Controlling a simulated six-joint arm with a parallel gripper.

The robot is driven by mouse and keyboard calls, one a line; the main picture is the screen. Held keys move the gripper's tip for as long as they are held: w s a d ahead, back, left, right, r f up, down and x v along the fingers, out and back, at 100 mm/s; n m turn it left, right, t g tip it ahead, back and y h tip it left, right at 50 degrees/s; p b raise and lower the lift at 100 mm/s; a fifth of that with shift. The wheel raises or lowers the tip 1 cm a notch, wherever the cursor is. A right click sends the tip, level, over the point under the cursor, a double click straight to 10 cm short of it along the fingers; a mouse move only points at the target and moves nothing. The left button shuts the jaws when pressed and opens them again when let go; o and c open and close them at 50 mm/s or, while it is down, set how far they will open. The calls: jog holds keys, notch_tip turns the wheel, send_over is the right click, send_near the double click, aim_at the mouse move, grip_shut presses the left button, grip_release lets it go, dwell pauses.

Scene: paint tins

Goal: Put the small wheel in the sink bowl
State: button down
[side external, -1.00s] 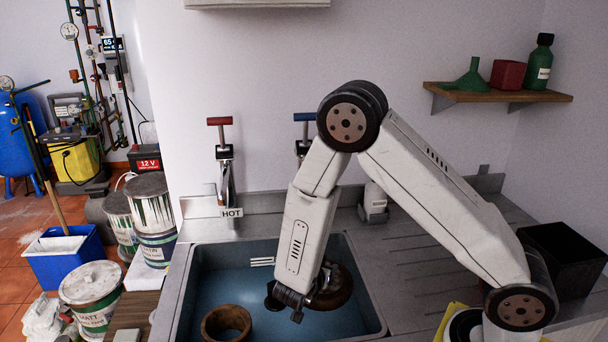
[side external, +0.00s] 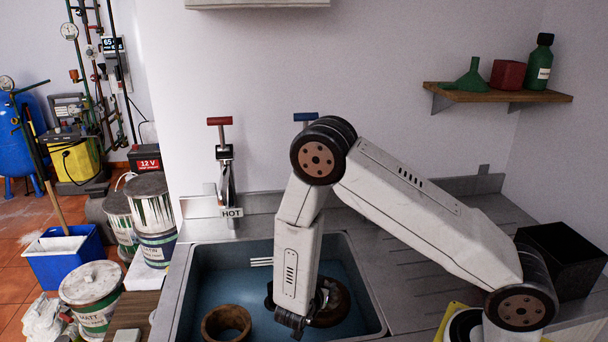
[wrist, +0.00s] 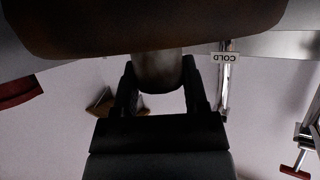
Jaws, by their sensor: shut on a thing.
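The small wheel (side external: 332,304) is a dark brown round piece, seen at the right side of the sink bowl (side external: 366,290) in the side view, partly hidden by my wrist. In the wrist view its brown rim (wrist: 150,35) fills the top, with a paler hub (wrist: 160,72) below it. My gripper (wrist: 160,75) is shut on this hub, one finger on each side. I cannot tell whether the wheel touches the bowl floor.
A brown open ring (side external: 227,322) stands in the bowl to the left of my wrist. The hot tap (side external: 227,180) rises behind the bowl. The ribbed drainer (side external: 420,275) lies to the right, with a black box (side external: 562,260) beyond. Paint tins (side external: 92,295) stand at left.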

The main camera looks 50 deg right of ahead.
jog(key=shift+f, duration=0.1)
jog(key=shift+f, duration=2)
jog(key=shift+f, duration=0.6)
jog(key=shift+c, duration=0.5)
grip_release()
jog(key=shift+r, duration=0.15)
